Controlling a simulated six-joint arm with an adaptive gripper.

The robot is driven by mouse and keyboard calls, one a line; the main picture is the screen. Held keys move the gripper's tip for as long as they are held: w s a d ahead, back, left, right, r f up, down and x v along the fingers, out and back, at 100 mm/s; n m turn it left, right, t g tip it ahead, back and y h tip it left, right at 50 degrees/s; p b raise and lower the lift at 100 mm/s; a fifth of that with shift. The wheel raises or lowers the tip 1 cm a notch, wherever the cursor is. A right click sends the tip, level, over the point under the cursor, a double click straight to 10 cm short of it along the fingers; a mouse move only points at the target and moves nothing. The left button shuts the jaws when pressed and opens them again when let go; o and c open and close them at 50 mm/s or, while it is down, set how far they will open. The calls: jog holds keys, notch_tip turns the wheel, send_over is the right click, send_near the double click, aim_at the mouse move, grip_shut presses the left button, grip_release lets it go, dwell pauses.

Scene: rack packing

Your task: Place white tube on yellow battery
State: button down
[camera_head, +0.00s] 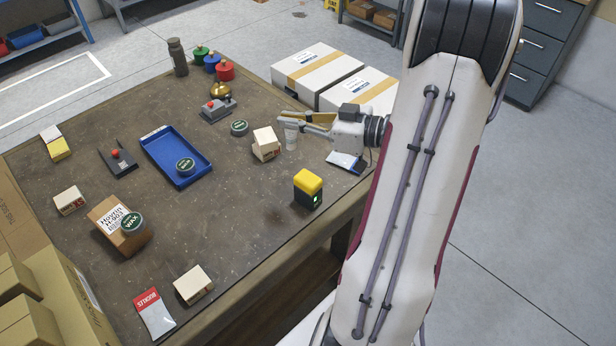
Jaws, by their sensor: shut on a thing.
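The yellow battery (308,187) stands upright on the table near its right edge. It has a yellow top, a dark body and a small green light. My gripper (290,121) is beyond the battery in the picture, toward the table's far right side. It is shut on the white tube (291,138), a small pale piece that hangs below the fingertips. The fingers hide the tube's top. The tube is apart from the battery. I cannot tell its exact height above the table.
A cream box (266,144) stands just left of the tube, with a green-topped tin (239,128) beyond. A blue tray (166,141) holds another tin. The tabletop (235,215) left of the battery is clear.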

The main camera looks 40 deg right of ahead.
aim_at(296, 140)
jog(key=v, duration=0.2)
jog(key=r+v, duration=0.1)
jog(key=v, duration=0.1)
jog(key=shift+s+a, duration=0.1)
jog(key=shift+s, duration=0.1)
jog(key=shift+f, duration=0.1)
jog(key=shift+f, duration=2.85)
jog(key=shift+f, duration=2.1)
jog(key=shift+f, duration=0.1)
